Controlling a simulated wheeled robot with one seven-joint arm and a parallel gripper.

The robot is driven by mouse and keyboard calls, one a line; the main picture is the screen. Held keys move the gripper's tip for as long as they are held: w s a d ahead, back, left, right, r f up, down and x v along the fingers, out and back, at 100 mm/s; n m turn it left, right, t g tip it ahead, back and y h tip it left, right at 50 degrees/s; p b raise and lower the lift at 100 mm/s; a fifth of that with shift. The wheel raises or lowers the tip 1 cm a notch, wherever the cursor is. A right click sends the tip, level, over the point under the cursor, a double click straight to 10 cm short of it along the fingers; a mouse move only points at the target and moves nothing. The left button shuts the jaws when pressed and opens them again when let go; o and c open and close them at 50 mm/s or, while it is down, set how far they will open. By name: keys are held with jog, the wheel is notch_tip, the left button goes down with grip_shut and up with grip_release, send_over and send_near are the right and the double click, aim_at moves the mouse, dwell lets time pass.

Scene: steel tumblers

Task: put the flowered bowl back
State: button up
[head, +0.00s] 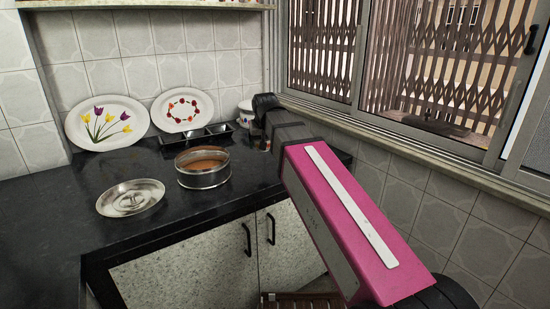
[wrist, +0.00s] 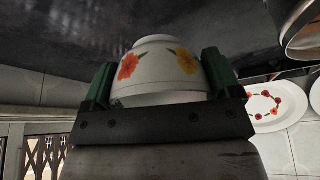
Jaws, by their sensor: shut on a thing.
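The flowered bowl (wrist: 150,68) is white with red and yellow-orange flowers. In the wrist view it sits between the two green fingers of my gripper (wrist: 158,72), which is shut on it. In the head view a small part of the bowl (head: 245,108) shows at the far right end of the counter, near the window corner. My gripper (head: 266,118) and arm hide most of it there. I cannot tell whether the bowl touches the counter.
On the dark counter (head: 60,215) stand a round steel container (head: 204,178) with brown contents and a steel lid (head: 130,198). A tulip plate (head: 105,122) and a red-flowered plate (head: 185,110) lean on the tiles. A dark sectioned tray (head: 197,136) lies before them.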

send_over(275, 163)
notch_tip(275, 163, down, 4)
jog(key=shift+s+r, duration=0.1)
jog(key=shift+r, duration=0.05)
jog(key=shift+d+f, duration=0.1)
jog(key=shift+f, duration=1.9)
jog(key=shift+f, duration=0.15)
jog(key=o, duration=0.8)
jog(key=v, duration=1.2)
jog(key=shift+d, duration=0.1)
